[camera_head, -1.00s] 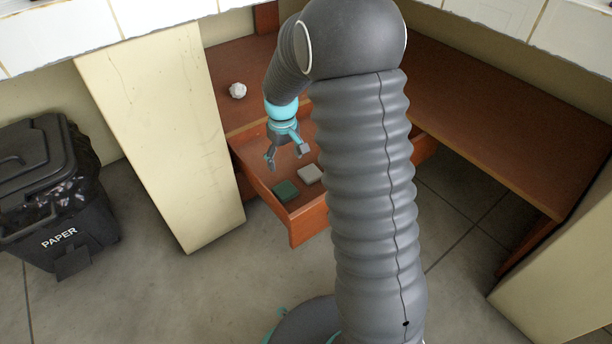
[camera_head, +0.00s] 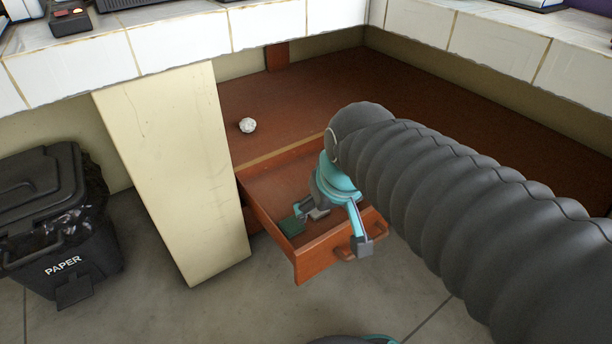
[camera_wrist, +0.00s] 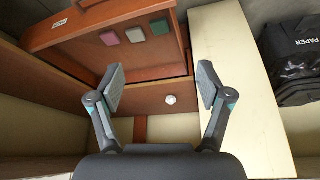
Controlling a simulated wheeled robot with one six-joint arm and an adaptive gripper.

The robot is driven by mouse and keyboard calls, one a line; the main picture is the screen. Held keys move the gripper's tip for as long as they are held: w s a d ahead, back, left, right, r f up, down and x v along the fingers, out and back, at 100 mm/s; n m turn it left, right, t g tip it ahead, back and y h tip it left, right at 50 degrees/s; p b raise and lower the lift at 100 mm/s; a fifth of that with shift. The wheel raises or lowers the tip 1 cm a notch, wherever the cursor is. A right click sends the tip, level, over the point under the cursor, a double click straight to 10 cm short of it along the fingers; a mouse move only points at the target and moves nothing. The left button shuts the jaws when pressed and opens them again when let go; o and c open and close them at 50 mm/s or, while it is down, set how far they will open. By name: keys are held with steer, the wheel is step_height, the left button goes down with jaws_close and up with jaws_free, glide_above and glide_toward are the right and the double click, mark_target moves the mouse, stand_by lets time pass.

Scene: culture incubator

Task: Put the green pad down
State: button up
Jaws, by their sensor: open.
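The green pad (camera_head: 291,226) lies flat in the open wooden drawer, near its front left corner. It also shows in the wrist view (camera_wrist: 160,27), at the right of a row of pads. My gripper (camera_head: 331,228) is open over the front of the drawer, with one finger near the green pad and the other by the drawer front. In the wrist view my gripper (camera_wrist: 160,84) has its fingers wide apart with nothing between them, and the green pad lies apart from them.
A grey pad (camera_wrist: 135,35) and a pink pad (camera_wrist: 110,38) share the drawer (camera_wrist: 125,60). A white crumpled ball (camera_head: 247,125) lies on the brown surface behind. A cream panel (camera_head: 180,170) stands left of the drawer, with a black paper bin (camera_head: 60,225) beyond it.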

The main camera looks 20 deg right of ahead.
steer(key=shift+m+t, duration=0.3)
steer(key=shift+t, duration=0.1)
steer(key=s, duration=0.4)
steer(key=shift+s+a, duration=0.1)
steer(key=shift+s, duration=0.2)
step_height(320, 180, up, 8)
steer(key=p, duration=0.7)
steer(key=shift+f+p, duration=0.2)
steer(key=shift+p, duration=0.1)
